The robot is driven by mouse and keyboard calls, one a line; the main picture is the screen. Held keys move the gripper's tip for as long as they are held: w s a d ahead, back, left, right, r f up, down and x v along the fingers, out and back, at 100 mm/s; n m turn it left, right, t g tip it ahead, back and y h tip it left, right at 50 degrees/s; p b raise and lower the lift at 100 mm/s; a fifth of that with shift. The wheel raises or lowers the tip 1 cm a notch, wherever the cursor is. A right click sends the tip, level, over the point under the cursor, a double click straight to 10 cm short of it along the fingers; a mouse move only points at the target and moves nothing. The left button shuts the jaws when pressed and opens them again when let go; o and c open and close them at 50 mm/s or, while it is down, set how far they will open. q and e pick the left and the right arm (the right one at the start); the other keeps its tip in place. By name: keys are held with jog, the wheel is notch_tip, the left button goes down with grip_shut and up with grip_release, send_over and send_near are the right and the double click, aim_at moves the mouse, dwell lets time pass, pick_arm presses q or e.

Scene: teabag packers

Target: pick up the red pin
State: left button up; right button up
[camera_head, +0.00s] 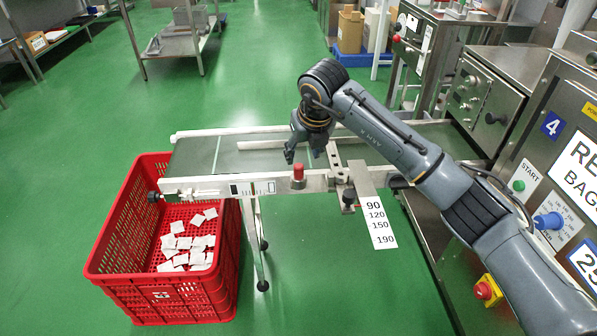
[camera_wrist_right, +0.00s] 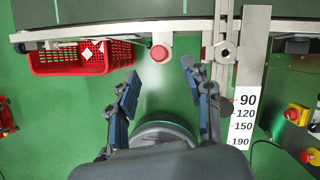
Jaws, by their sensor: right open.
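The red pin (camera_head: 298,170) stands upright on a metal mount on the near side rail of the conveyor. It also shows in the right wrist view, where the red pin (camera_wrist_right: 160,53) is seen end-on beyond the fingertips and roughly midway between them. My right gripper (camera_head: 304,151) hangs over the conveyor's near edge, close to the pin and slightly above it. In the right wrist view the blue-padded fingers of my right gripper (camera_wrist_right: 160,77) are spread, with nothing between them. My left gripper is out of view.
A red crate (camera_head: 107,262) with several white teabags stands at the conveyor's left end. A scale plate marked 90 to 190 (camera_head: 377,221) sticks out right of the pin. A metal machine (camera_head: 552,180) with knobs stands at the right. Green floor is free in front.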

aim_at(299, 167)
jog(key=shift+x, duration=1.05)
jog(key=x, duration=0.5)
jog(key=shift+b, duration=0.35)
jog(key=shift+a+f, duration=0.1)
jog(key=shift+f, duration=0.1)
jog(key=shift+c, duration=0.6)
jog(key=c, duration=0.4)
grip_shut()
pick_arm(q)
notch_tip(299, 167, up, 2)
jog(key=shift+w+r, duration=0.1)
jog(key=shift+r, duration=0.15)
